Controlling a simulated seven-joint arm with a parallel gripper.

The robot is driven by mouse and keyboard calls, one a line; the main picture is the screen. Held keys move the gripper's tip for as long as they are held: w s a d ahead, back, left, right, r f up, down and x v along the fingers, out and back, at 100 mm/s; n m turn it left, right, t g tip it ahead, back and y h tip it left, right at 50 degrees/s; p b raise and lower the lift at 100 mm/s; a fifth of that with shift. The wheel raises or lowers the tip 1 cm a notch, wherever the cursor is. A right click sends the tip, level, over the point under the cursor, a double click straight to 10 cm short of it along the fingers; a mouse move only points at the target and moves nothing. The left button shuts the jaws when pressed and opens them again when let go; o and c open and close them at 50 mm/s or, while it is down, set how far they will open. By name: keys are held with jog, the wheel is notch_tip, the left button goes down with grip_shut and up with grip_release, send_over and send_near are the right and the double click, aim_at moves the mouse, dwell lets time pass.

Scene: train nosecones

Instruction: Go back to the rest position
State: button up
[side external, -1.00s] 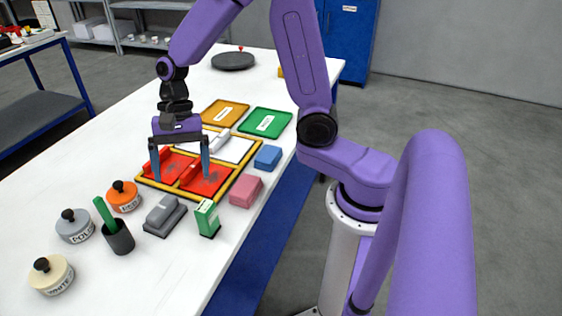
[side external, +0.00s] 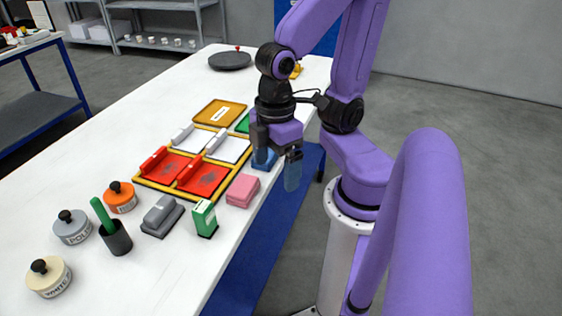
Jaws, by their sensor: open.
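My gripper (side external: 278,172) is open and empty. It hangs over the table's right edge, beside the pink block and in front of the blue block (side external: 262,163), which it partly hides. The yellow-framed tray (side external: 216,194) lies on the table to the left, apart from my gripper. It holds red panels (side external: 203,181) at the front and white panels (side external: 231,150) behind. Red pieces (side external: 153,160) stand on the red panels, and pale grey pieces (side external: 182,134) stand on the white ones.
An orange tray (side external: 218,113) and a partly hidden green tray (side external: 243,123) lie behind. A pink block (side external: 243,190), green-and-white box (side external: 204,219), grey block (side external: 163,216), dark cup (side external: 116,238) and lidded pots (side external: 72,227) stand in front. A dark round plate (side external: 230,60) is at the far end.

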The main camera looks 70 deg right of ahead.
jog(key=shift+s+d+n, duration=0.25)
jog(key=shift+s+n, duration=0.2)
jog(key=shift+n, duration=0.15)
jog(key=shift+o, duration=0.5)
dwell(0.6)
